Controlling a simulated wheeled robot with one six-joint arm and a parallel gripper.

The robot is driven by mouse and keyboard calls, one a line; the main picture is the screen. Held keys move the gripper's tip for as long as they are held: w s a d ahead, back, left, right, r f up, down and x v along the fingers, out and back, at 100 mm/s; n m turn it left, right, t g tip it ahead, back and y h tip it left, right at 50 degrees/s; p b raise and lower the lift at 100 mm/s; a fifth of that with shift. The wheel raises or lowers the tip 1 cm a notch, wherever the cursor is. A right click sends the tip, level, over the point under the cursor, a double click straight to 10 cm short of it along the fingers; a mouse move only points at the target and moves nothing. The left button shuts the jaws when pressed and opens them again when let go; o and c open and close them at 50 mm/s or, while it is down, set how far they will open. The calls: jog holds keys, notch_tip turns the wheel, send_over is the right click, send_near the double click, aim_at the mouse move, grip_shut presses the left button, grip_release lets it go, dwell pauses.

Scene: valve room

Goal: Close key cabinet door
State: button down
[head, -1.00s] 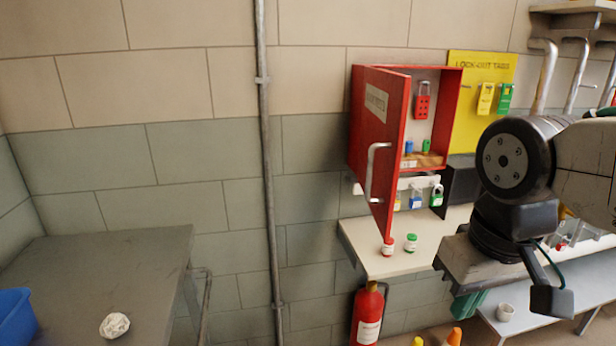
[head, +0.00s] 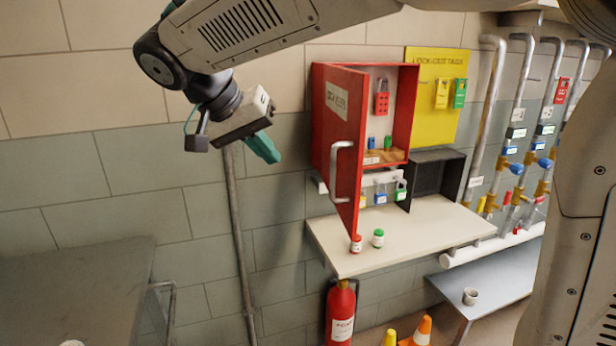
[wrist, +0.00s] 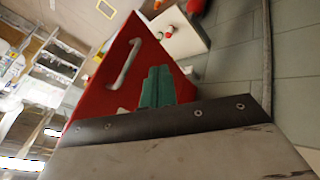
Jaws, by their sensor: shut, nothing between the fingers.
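The red key cabinet (head: 404,110) is on the wall above a pale shelf. Its red door (head: 338,130) stands open, swung out from the left side, with a silver bar handle (head: 339,171) on its outer face. The door and handle also show in the wrist view (wrist: 112,82). My gripper (head: 264,148) is left of the door in the head view, apart from it, with its green fingers shut and empty. In the wrist view the fingers (wrist: 158,86) overlap the lower part of the door; I see no contact.
A red padlock hasp (head: 382,97) and small padlocks are inside the cabinet. A yellow tag board (head: 440,90) and pipes with valves are to the right. A fire extinguisher (head: 340,313) stands below.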

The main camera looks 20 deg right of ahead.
jog(key=d+f, duration=0.8)
jog(key=d, duration=0.1)
jog(key=shift+w+d, duration=0.15)
jog(key=shift+d, duration=0.1)
